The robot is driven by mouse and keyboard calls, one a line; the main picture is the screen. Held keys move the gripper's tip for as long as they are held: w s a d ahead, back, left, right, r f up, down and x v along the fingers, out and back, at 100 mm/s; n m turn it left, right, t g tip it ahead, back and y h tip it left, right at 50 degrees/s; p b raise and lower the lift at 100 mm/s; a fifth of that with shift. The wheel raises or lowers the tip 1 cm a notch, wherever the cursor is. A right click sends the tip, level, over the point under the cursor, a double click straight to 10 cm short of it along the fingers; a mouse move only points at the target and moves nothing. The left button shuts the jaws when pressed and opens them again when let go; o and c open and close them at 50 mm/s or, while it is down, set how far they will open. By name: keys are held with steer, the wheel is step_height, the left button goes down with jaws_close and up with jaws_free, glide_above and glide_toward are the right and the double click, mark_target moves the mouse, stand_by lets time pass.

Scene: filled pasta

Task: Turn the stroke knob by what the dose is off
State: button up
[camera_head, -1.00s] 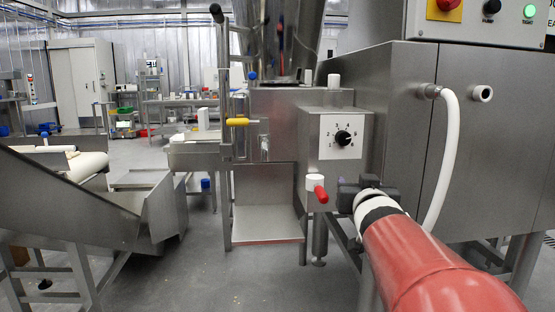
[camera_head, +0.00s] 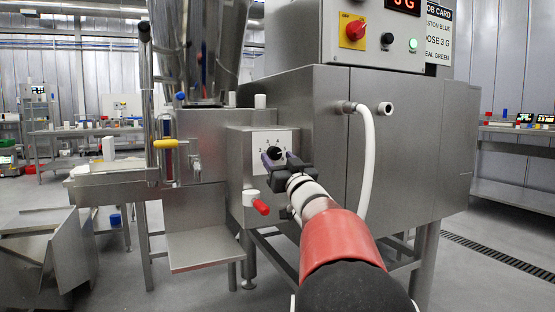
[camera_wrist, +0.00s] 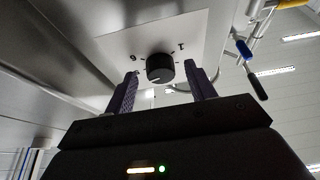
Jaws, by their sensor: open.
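The stroke knob (camera_head: 274,153) is a black round dial on a white numbered plate (camera_head: 286,137), on the front of a steel box. In the wrist view the knob (camera_wrist: 160,68) has a pale pointer line. My gripper (camera_head: 282,160) is in front of the plate, fingers toward it, hiding part of the knob and scale. In the wrist view my gripper (camera_wrist: 160,88) is open, one finger on each side of the knob, with gaps on both sides. A display (camera_head: 403,4) at the top edge shows a red figure with "G", cut off.
A red-tipped lever (camera_head: 260,207) sticks out below the knob. A yellow handle (camera_head: 165,143) is at the left. A white hose (camera_head: 369,150) hangs at the right. A red stop button (camera_head: 354,31) and a lit green button (camera_head: 413,44) are above.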

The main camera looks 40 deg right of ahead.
steer(key=shift+w+r, duration=0.15)
steer(key=shift+w, duration=0.15)
steer(key=c, duration=1)
steer(key=shift+o, duration=0.2)
steer(key=shift+d+n, duration=0.1)
steer(key=shift+n, duration=0.3)
